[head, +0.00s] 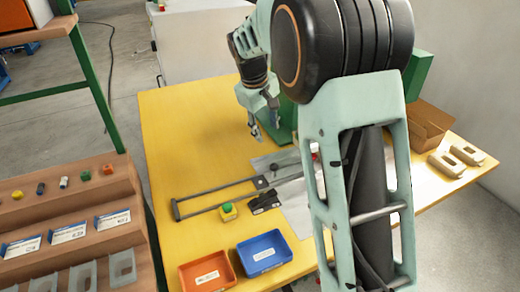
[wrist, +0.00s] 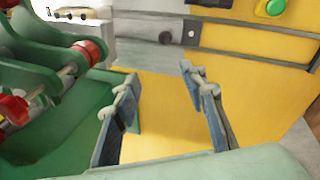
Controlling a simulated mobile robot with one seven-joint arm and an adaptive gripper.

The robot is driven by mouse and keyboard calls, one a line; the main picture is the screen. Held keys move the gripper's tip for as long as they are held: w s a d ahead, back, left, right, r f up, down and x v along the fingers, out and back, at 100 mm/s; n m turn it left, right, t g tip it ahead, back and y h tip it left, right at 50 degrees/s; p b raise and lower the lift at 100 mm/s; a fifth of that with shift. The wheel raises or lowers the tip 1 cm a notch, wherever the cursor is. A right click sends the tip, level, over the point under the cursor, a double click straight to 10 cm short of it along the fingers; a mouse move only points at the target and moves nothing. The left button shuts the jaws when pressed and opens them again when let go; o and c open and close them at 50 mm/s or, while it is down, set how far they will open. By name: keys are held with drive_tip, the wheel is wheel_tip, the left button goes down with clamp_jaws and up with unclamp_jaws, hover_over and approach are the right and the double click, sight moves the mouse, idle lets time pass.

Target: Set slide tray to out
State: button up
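What looks like the slide tray is a flat grey plate with a long thin grey frame (head: 212,191) that reaches left across the yellow table and ends in a crossbar. Its right part goes behind my arm, so I cannot tell how far it is drawn out.
A green machine with red parts (wrist: 50,65) stands close on the gripper's left in the wrist view. A yellow button box (head: 228,211), an orange bin (head: 192,270) and a blue bin (head: 246,270) are near the front. The table's left part (head: 180,130) is clear.

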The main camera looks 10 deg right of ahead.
drive_tip(key=m+g, duration=0.1)
drive_tip(key=g, duration=0.1)
approach(274, 165)
drive_tip(key=b+x, duration=0.2)
drive_tip(key=x, duration=0.7)
drive_tip(key=shift+w+f, duration=0.1)
drive_tip(key=shift+f, duration=0.25)
drive_tip(key=shift+c, duration=0.4)
clamp_jaws()
